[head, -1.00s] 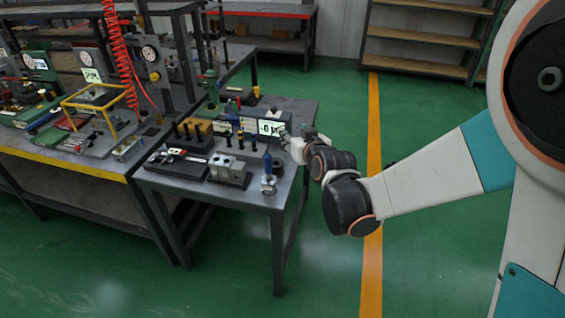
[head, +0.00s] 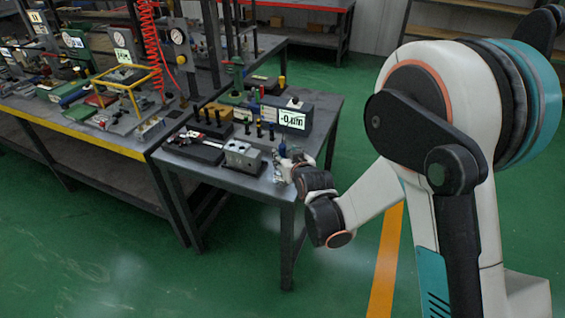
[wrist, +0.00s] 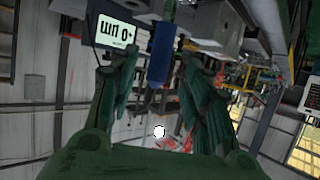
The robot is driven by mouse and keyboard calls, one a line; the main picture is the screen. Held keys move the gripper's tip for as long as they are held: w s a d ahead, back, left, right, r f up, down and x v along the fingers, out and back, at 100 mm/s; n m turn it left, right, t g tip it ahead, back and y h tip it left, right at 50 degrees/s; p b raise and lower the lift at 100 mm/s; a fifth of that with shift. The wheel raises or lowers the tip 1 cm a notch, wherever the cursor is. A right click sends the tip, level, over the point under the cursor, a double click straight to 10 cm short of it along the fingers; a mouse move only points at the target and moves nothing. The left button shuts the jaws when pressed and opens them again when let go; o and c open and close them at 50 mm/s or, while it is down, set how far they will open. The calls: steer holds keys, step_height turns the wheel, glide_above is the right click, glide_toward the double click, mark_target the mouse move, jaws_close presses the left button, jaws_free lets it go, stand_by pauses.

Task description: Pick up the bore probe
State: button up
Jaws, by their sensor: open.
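The bore probe, with a blue grip (head: 282,149), stands upright at the front right corner of the small metal table (head: 228,182). Its lower end is hidden behind my gripper in the head view. In the wrist view, the blue grip (wrist: 160,52) lies between the two green fingers of my gripper (wrist: 156,76), with a gap on each side. My gripper (head: 288,163) is open, right at the probe, and holds nothing. A digital display (head: 292,119) stands behind the probe; it also shows in the wrist view (wrist: 115,32).
A grey valve block (head: 242,156) stands close to the left of the probe. Several black pins and a black tray (head: 195,148) are farther left. A larger bench (head: 100,130) with gauges adjoins the table.

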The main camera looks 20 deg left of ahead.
mark_target(283, 151)
steer(key=shift+r+b+x, duration=0.15)
steer(key=shift+b+x, duration=0.3)
steer(key=shift+x, duration=0.9)
steer(key=shift+r+b+x, duration=0.15)
steer(key=shift+b+x, duration=0.3)
steer(key=shift+x, duration=0.85)
steer(key=shift+w, duration=0.1)
steer(key=shift+c, duration=0.6)
jaws_close()
